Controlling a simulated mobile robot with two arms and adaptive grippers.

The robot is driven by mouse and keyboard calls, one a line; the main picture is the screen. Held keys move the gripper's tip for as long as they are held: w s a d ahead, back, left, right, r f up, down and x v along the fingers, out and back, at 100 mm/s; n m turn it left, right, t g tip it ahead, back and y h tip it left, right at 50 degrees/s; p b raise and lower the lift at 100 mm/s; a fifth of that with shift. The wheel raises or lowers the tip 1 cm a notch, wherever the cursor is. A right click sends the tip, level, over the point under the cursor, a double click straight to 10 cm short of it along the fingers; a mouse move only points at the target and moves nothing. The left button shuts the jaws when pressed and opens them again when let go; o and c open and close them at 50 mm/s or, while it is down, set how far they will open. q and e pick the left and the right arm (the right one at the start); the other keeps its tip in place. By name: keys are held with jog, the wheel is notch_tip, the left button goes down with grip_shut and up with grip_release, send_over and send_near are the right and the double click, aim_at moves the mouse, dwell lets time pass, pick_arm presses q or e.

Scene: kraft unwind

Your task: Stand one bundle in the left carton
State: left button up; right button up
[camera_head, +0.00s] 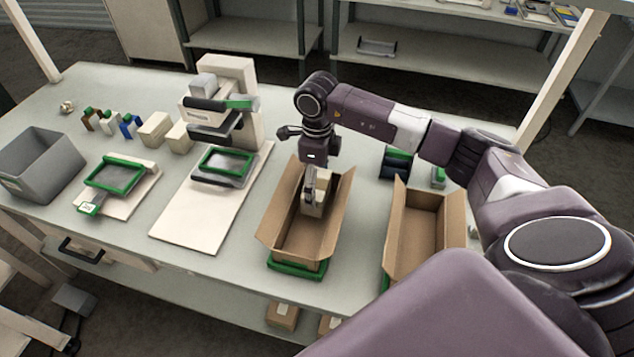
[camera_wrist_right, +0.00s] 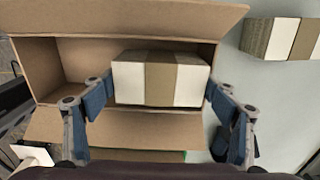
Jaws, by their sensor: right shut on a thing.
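The left carton (camera_head: 293,240) is open with its flaps folded outward. It stands on a green-edged base on the table. My right gripper (camera_head: 318,186) reaches down into it and is shut on a bundle (camera_head: 312,209), a pale block with a brown band. In the right wrist view the held bundle (camera_wrist_right: 161,79) sits between the two fingers of my right gripper (camera_wrist_right: 160,92), over the opening of the carton (camera_wrist_right: 120,22). Whether its lower end touches the carton floor is hidden. My left gripper is not in view.
A second open carton (camera_head: 425,222) stands to the right. Another banded bundle (camera_wrist_right: 283,39) lies outside the carton. A pale board with a press-like device (camera_head: 222,115), a green-framed tray (camera_head: 115,174) and a grey bin (camera_head: 42,165) stand to the left.

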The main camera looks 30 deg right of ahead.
aim_at(317, 183)
jog(key=shift+s+a+f+b, duration=0.1)
jog(key=shift+s+f+b, duration=0.15)
jog(key=shift+f+b, duration=0.2)
jog(key=o, duration=0.8)
jog(key=shift+s, duration=0.1)
jog(key=shift+c, duration=0.2)
jog(key=o, duration=0.5)
jog(key=shift+f, duration=0.2)
jog(key=shift+w, duration=0.35)
jog(key=shift+s+r+p, duration=0.1)
jog(key=shift+r+p, duration=0.55)
jog(key=shift+r, duration=0.4)
notch_tip(317, 183, up, 12)
jog(key=b, duration=0.4)
jog(key=shift+f, duration=0.25)
